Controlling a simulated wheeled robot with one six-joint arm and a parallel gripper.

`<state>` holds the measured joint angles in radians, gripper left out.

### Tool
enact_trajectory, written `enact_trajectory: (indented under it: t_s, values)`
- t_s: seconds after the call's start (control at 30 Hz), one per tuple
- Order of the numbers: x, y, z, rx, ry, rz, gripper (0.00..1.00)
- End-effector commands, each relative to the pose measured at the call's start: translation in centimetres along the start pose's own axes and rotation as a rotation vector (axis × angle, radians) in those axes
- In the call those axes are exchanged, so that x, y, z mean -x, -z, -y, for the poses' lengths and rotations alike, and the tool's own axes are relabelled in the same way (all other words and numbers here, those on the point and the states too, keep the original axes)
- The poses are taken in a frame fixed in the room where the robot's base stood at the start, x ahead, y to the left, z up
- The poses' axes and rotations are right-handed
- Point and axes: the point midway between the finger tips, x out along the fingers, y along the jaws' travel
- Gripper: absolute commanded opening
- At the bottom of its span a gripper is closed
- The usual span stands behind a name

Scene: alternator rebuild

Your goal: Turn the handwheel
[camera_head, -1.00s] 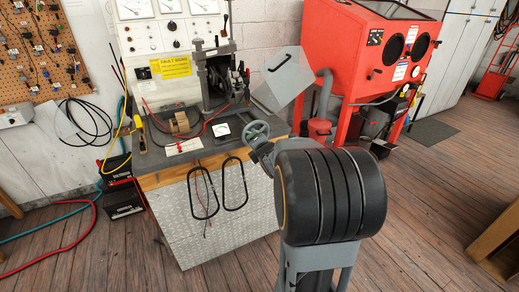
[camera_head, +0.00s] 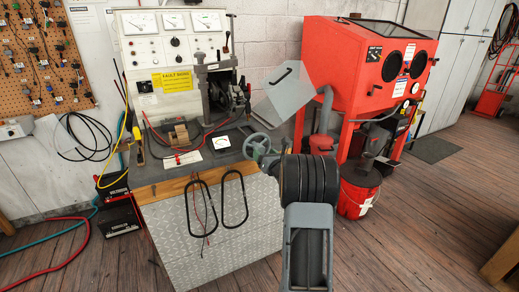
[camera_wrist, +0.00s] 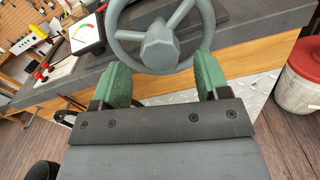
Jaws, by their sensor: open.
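The grey handwheel (camera_head: 257,146) with spokes and a central hub stands at the right front corner of the test bench (camera_head: 165,190). In the wrist view the handwheel (camera_wrist: 160,45) is straight ahead, with its hub between and just beyond my fingertips. My gripper (camera_wrist: 158,75) has two green-padded fingers spread apart, one on each side of the lower rim. I cannot tell whether they touch the rim. In the head view my arm hides most of my gripper (camera_head: 268,160).
A small white meter (camera_head: 222,142) lies on the bench left of the handwheel. Two black loops (camera_head: 198,205) hang on the bench front. A red blast cabinet (camera_head: 370,70) and a red-and-white bucket (camera_head: 357,197) stand to the right. Open floor lies in front.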

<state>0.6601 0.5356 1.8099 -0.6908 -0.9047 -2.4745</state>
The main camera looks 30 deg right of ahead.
Motion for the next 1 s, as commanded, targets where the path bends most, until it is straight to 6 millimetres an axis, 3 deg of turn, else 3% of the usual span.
enact_trajectory:
  t_s: [0.1, 0.3, 0.8, 1.0]
  values:
    - [-2.0, 0.0, -0.1, -0.001, -0.001, -0.001, 0.69]
    - [-4.3, 0.0, 0.0, -0.001, 0.000, -0.001, 0.69]
    - [-5.3, 0.0, 0.0, -0.002, 0.001, 0.000, 0.69]
    - [-5.3, 0.0, 0.0, -0.001, 0.001, 0.000, 0.50]
